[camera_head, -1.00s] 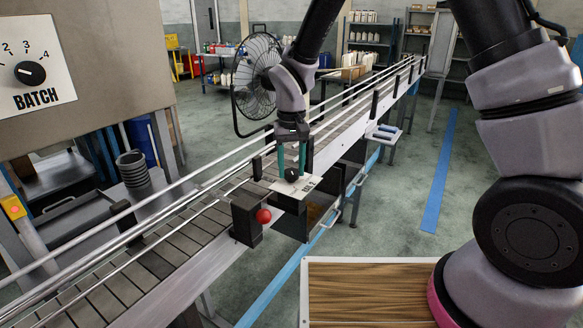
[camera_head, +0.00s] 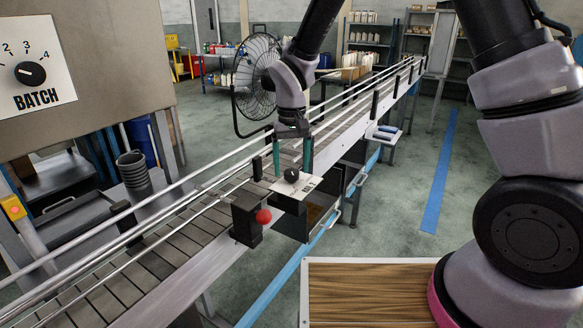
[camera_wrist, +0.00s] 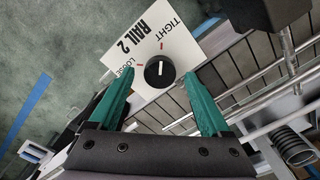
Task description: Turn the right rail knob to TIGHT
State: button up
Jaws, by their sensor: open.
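The black round knob (camera_head: 291,175) stands on a white plate (camera_head: 301,186) at the conveyor's near side in the head view. In the wrist view the knob (camera_wrist: 159,72) lies between my fingertips, and the plate (camera_wrist: 118,52) reads RAIL 2, TIGHT and LOOSE with red ticks. The knob's white line is tilted up and slightly right; I cannot tell for certain which mark it meets. My gripper (camera_head: 292,170) is open above the knob, its green fingers apart on either side, with nothing held.
A dark block with a red ball (camera_head: 263,216) stands left of the plate on the conveyor edge. Metal guide rails (camera_head: 205,189) run behind my gripper. A panel with a BATCH dial (camera_head: 30,73) is at the upper left. A wood-topped surface (camera_head: 366,292) is at the front.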

aim_at(293, 171)
notch_tip(293, 171, up, 10)
dwell(0.3)
jog(key=s+d+r+m+t+y, duration=0.2)
jog(key=d+r+m, duration=0.1)
jog(key=d+r, duration=1)
jog(key=s+d+r+m+t, duration=0.2)
jog(key=s+d, duration=0.3)
jog(key=d, duration=0.2)
jog(key=s+d+r+m+t, duration=0.2)
jog(key=s+d+r+t, duration=0.1)
jog(key=s+d, duration=0.3)
jog(key=shift+d+r, duration=0.35)
jog(key=shift+d, duration=0.4)
